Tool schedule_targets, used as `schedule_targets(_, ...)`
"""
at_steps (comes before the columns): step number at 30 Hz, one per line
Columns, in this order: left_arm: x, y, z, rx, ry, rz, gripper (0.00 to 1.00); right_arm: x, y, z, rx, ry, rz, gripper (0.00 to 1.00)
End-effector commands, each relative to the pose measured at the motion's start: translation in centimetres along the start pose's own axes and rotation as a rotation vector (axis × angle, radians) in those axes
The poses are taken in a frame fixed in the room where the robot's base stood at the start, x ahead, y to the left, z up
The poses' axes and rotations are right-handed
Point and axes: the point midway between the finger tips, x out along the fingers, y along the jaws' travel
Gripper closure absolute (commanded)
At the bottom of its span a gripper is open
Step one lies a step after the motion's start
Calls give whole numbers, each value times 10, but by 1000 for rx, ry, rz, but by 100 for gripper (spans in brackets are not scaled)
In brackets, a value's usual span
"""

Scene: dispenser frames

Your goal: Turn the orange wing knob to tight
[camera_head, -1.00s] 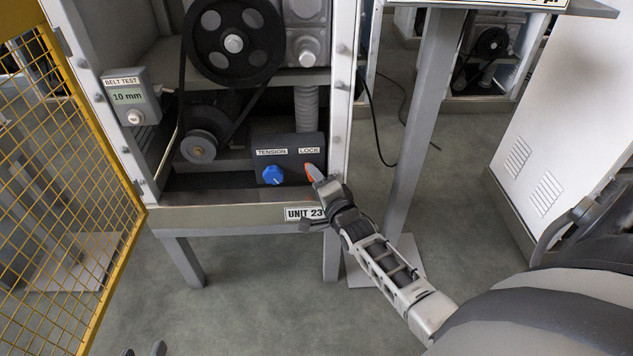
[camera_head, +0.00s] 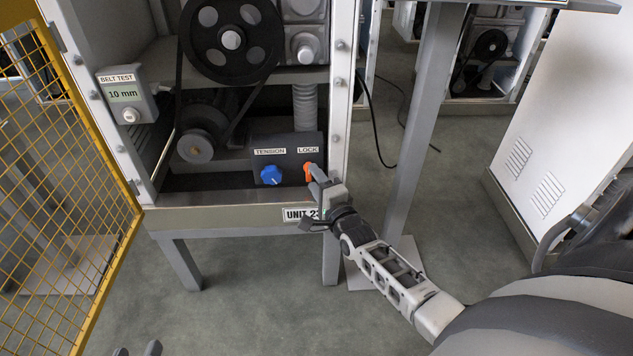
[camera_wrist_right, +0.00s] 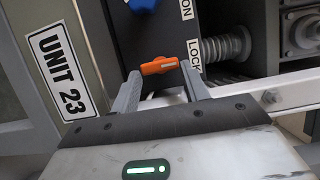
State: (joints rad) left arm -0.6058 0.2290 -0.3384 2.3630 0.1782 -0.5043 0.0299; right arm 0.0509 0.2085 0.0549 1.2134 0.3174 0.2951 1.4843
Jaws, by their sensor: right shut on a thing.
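The orange wing knob (camera_head: 308,173) sits under the LOCK label on the dark control box (camera_head: 285,146), low in the machine frame. My right gripper (camera_head: 315,172) is at the knob and shut on it, partly covering it. In the right wrist view the orange wing (camera_wrist_right: 159,66) lies across between the two fingertips of the right gripper (camera_wrist_right: 162,72). Any tight mark at the knob cannot be read. My left gripper (camera_head: 138,350) shows only as two fingertips, apart and empty, at the bottom edge.
A blue knob (camera_head: 271,175) under the TENSION label is just left of the orange one. A belt test box (camera_head: 127,98) reads 10 mm. Pulleys and a belt are above. A yellow mesh guard (camera_head: 60,190) stands at left, a grey post (camera_head: 425,120) at right.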

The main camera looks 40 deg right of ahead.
Motion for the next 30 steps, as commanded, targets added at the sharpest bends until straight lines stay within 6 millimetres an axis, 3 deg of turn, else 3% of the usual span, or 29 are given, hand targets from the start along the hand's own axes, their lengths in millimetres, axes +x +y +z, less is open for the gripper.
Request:
schedule_targets(1, 0, 0, 0, 0, 1, 0, 64, 0, 0, 2, 5, -2, 0, 52)
schedule_targets(2, 0, 0, 0, 0, 1, 0, 64, 0, 0, 2, 5, -2, 0, 45)
schedule_targets(14, 0, 0, -6, 3, 5, -1, 64, -7, -1, 1, 2, -1, 2, 45)
schedule_targets(19, 0, -2, -9, 3, -26, -11, 64, -38, -2, 1, 1, -2, 5, 45)
schedule_targets(30, 3, -14, 16, -11, -166, -52, 64, -125, -1, 1, 3, -2, 5, 45)
